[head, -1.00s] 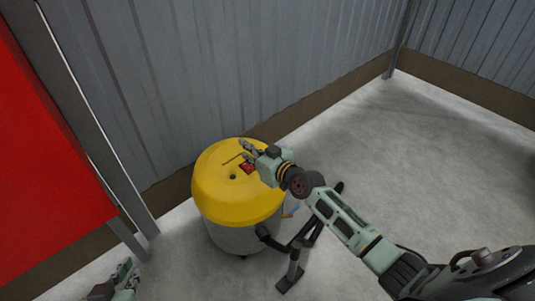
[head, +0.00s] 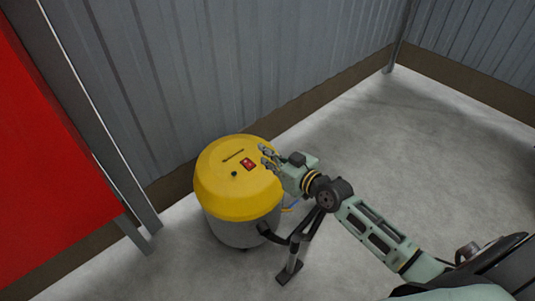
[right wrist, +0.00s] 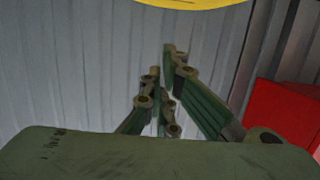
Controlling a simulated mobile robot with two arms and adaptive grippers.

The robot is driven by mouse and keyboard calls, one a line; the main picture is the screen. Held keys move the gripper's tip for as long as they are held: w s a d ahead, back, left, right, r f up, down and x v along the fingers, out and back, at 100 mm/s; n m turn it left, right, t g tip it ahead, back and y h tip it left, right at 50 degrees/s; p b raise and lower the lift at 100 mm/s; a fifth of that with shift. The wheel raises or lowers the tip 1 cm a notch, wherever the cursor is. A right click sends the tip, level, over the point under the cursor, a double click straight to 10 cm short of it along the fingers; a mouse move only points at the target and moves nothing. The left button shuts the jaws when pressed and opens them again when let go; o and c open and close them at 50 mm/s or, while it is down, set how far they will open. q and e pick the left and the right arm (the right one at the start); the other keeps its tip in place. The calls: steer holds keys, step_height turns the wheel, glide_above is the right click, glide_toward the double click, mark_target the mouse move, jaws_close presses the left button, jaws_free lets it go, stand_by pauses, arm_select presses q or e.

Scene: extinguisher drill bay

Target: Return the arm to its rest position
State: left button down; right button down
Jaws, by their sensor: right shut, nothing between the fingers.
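My right arm comes in from the lower right in the head view. Its gripper (head: 267,157) is beside the right edge of the yellow lid of a drum-shaped machine (head: 225,190), close to a red switch (head: 248,164) on the lid. In the right wrist view the gripper's fingers (right wrist: 170,62) are shut and hold nothing. The yellow lid's edge (right wrist: 190,3) shows at the top of that view. I cannot tell if the fingers touch the lid. My left gripper is not in view.
A black hose and nozzle (head: 290,270) stand at the machine's right side. A grey corrugated wall (head: 200,70) is behind it. A red panel (head: 50,150) on grey posts is at the left. The concrete floor (head: 430,150) at the right is clear.

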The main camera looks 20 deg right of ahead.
stand_by(0.3)
